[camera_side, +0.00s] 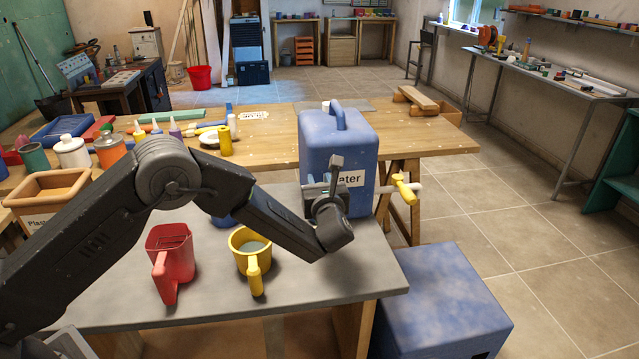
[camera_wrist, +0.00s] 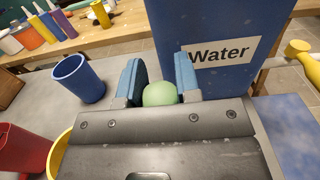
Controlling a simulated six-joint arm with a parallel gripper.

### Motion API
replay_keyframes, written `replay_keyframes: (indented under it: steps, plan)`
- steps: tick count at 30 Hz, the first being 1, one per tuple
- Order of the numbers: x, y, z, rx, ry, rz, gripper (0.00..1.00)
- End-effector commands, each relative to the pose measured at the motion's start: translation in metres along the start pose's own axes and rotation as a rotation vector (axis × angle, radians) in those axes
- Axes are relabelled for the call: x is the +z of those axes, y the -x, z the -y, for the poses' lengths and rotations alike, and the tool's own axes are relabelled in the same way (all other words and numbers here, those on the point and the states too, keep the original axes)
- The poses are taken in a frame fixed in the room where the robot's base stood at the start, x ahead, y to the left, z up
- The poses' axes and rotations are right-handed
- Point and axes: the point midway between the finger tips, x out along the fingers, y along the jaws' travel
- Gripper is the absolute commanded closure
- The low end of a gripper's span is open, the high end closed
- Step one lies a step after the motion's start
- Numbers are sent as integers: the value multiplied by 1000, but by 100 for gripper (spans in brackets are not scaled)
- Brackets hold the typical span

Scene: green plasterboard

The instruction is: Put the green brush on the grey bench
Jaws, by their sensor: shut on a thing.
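My gripper (camera_side: 322,190) is just in front of the blue water container, above the right part of the grey bench (camera_side: 335,277). In the wrist view, the two blue-padded fingers of my gripper (camera_wrist: 160,85) are shut on a rounded green piece, the green brush (camera_wrist: 160,94). Only its rounded end shows; the rest is hidden by my gripper. In the side view I cannot make out the brush. The grey bench also shows in the wrist view (camera_wrist: 30,90). I cannot tell whether the brush touches the bench.
The blue water container (camera_side: 345,140) stands behind my gripper, its yellow tap (camera_side: 404,189) to the right. A red jug (camera_side: 172,255), yellow mug (camera_side: 251,250) and blue cup (camera_wrist: 77,80) stand to the left. The bench's front right is clear. A blue box (camera_side: 440,290) is beside it.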

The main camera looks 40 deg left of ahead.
Motion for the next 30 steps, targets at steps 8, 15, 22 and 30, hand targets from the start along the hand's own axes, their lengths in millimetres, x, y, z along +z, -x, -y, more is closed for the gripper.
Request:
replay_keyframes:
  steps: [8, 15, 22, 30]
  plan:
    - [-3, 0, 0, 0, -1, -1, 51]
    - [-2, 0, 0, 0, -1, -1, 44]
    - [1, 10, 1, -3, -1, -1, 44]
    - [1, 64, 1, -5, -1, -1, 44]
